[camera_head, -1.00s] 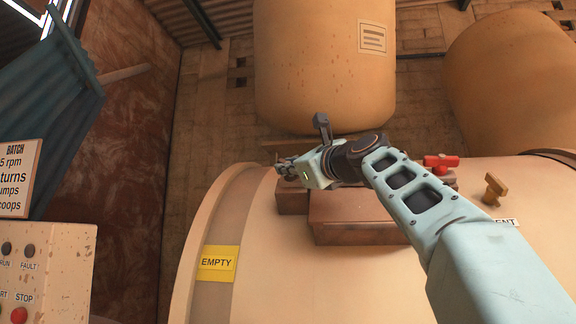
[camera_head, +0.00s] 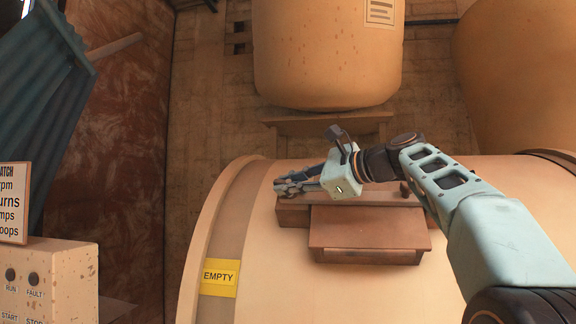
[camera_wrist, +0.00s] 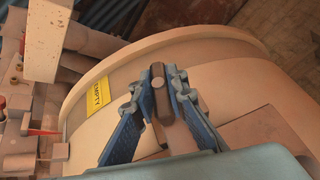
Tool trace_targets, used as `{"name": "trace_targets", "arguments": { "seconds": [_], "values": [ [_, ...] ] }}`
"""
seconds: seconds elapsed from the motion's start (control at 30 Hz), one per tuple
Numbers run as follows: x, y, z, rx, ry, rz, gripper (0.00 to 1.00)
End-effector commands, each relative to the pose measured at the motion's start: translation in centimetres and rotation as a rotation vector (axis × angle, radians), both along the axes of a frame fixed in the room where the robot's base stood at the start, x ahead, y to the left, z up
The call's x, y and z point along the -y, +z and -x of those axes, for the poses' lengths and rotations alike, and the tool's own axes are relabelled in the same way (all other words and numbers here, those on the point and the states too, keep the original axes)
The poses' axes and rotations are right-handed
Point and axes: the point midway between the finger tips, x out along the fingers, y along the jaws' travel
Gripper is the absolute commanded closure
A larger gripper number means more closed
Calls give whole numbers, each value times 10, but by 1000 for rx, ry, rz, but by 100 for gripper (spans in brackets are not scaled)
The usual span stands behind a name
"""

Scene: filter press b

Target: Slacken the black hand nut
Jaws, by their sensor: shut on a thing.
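The black hand nut (camera_wrist: 163,108) is a dark bar with a round boss at its middle, seen between my fingers in the wrist view. My gripper (camera_wrist: 161,78) is shut on it, one blue finger pad on each side. In the head view my gripper (camera_head: 290,184) reaches left over the left end of the brown ledge on top of the cream drum. There the fingers hide the nut, and its thread cannot be made out.
A brown box-like hatch (camera_head: 368,232) sits on the drum (camera_head: 330,290) beside my gripper. A yellow EMPTY sign (camera_head: 220,277) is on the drum's left end. A control panel (camera_head: 50,275) stands at lower left. Large tan tanks (camera_head: 325,60) stand behind.

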Motion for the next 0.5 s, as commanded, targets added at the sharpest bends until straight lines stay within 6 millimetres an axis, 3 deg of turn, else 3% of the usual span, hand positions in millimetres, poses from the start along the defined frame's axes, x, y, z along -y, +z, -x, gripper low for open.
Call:
{"name": "trace_targets", "arguments": {
  "seconds": [0.5],
  "values": [
    [1, -3, -1, -19, 62, 72, 100]
  ]
}}
